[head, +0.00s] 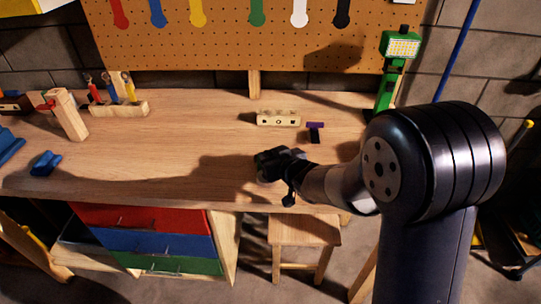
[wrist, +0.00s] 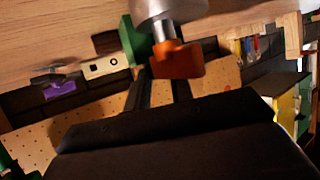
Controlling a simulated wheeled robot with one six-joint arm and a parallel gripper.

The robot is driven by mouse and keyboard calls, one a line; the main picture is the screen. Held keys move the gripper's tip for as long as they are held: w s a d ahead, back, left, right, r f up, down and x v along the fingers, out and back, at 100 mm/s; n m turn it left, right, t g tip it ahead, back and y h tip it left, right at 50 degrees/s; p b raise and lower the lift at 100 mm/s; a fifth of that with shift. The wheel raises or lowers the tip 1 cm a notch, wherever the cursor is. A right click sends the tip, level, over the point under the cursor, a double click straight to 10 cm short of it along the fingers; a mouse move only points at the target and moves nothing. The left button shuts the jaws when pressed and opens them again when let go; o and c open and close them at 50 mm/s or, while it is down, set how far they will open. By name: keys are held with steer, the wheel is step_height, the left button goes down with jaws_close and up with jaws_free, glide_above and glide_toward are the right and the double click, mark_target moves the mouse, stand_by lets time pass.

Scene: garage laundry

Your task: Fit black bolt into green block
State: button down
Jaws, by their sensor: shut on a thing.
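My gripper (head: 272,165) is over the front of the workbench in the head view. In the wrist view its two dark fingers (wrist: 160,82) are close together on an orange-brown piece (wrist: 178,62). A short metal shaft joins that piece to a silvery round part (wrist: 170,10). I cannot tell whether this is the black bolt. A green block (wrist: 135,40) shows beside the left finger; the gripper may hide it in the head view. A dark piece (head: 314,137) lies by a purple piece (head: 315,125), right of the gripper and farther back.
A pale wooden block with holes (head: 278,118) lies behind the gripper. A green lamp post (head: 385,90) stands at the back right. A wooden rack of coloured tools (head: 119,109) and a blue piece (head: 45,163) are left. The left-middle benchtop is clear.

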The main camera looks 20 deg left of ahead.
steer(key=c, duration=1.1)
jaws_free()
steer(key=shift+c, duration=0.2)
steer(key=v, duration=1.1)
steer(key=shift+a+f, duration=0.1)
steer(key=shift+a, duration=0.05)
steer(key=x, duration=1)
steer(key=shift+w+a, duration=0.15)
steer(key=shift+w, duration=0.2)
steer(key=shift+r+p, duration=0.4)
steer(key=shift+f, duration=0.15)
